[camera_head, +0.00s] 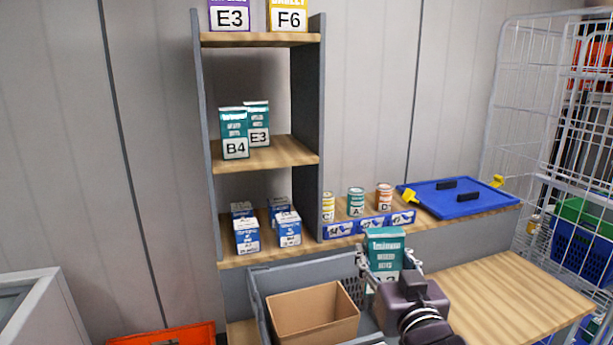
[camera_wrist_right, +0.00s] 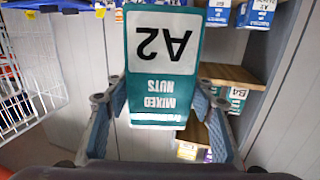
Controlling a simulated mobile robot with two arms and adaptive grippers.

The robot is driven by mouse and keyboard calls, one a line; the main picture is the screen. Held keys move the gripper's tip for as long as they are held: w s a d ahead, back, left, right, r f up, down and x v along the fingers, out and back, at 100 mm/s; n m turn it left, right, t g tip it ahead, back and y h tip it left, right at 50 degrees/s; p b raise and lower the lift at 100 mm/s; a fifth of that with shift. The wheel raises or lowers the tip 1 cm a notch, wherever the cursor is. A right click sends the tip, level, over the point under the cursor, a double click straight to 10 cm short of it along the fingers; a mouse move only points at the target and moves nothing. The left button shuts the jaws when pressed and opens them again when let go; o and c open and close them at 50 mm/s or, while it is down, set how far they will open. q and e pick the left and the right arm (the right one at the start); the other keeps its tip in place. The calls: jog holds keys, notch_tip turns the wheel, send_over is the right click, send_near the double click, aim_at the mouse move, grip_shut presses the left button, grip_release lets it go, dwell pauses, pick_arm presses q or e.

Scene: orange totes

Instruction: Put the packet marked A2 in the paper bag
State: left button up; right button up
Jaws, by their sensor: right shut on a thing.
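The teal packet marked A2 (camera_head: 384,243) is in my right gripper (camera_head: 389,268), held upright above the right part of the grey crate. In the right wrist view the packet (camera_wrist_right: 163,72) shows its A2 label upside down, with the fingers of the right gripper (camera_wrist_right: 160,100) closed on its two sides. The brown paper bag (camera_head: 318,329) stands open inside the grey crate, to the left of and below the packet. It looks empty as far as I can see. My left gripper is not in view.
The grey crate (camera_head: 262,285) surrounds the bag. Behind it stands a shelf (camera_head: 265,152) with other packets, and a ledge with small cans (camera_head: 356,200) and a blue lid (camera_head: 458,200). A bare wooden tabletop (camera_head: 500,295) lies to the right, near a wire cage (camera_head: 540,110).

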jog(key=s+d+f+h, duration=0.1)
jog(key=s+d+f, duration=0.3)
jog(key=s+f, duration=0.8)
jog(key=s, duration=0.4)
jog(key=shift+s+d+f+m, duration=0.2)
jog(key=shift+s+f+m, duration=0.1)
jog(key=shift+f, duration=0.1)
